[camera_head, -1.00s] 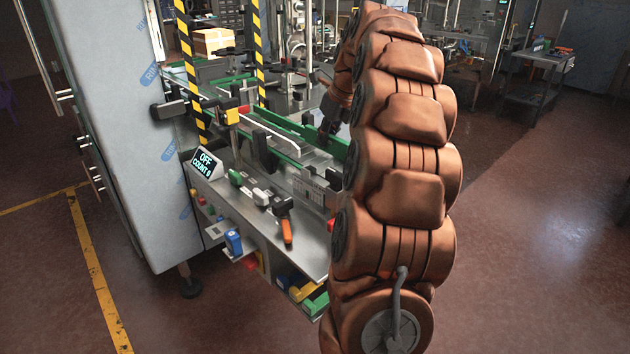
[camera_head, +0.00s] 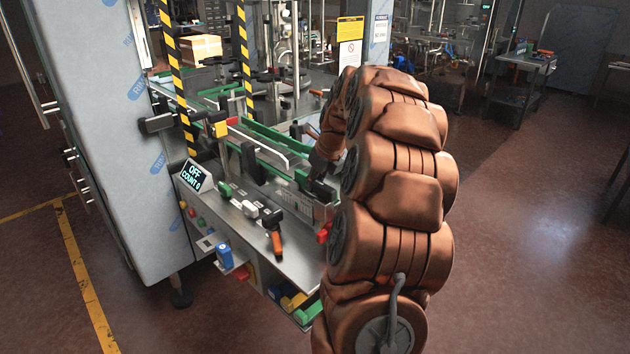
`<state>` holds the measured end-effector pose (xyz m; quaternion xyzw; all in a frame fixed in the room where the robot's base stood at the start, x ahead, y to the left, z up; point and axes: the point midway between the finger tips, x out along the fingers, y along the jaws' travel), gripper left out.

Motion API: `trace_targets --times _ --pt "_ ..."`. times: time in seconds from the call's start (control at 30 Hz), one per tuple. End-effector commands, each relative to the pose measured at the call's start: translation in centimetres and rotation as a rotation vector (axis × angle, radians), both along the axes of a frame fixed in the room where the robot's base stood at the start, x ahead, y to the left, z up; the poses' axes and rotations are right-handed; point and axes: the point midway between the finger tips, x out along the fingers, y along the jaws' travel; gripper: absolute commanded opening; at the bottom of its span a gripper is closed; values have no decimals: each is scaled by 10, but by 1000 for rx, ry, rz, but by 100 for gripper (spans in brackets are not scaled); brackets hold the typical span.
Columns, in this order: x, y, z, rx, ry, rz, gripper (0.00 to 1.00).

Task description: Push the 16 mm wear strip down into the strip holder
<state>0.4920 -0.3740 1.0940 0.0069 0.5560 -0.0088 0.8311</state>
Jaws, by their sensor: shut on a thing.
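My gripper (camera_head: 317,184) is dark and small at the end of my brown arm, low over the right end of the conveyor's guide rails. It is shut on a green strip, which I take to be the wear strip (camera_head: 301,178); only a short piece shows beside the fingers. My arm hides the strip's right part. Another green length (camera_head: 268,134) runs along the far side of the conveyor. The strip holder cannot be told apart from the rails here, nor can I see how deep the strip sits.
A steel shelf (camera_head: 300,262) in front carries an orange-handled tool (camera_head: 275,240), clamps and a display reading OFF, COUNT 0 (camera_head: 194,176). A grey cabinet (camera_head: 105,130) stands left.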

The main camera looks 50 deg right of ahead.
Motion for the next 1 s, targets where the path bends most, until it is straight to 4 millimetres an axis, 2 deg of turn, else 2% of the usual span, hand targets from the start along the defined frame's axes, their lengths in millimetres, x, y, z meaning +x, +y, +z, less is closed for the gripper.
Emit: trace_targets --times 0.47,0.5,0.7,1.0 --pt "0 0 -9 -2 -2 0 0" --pt "0 0 -8 -2 -2 0 20" --pt "0 0 -8 -2 -2 0 41" --pt "0 0 -7 -2 -1 0 41"
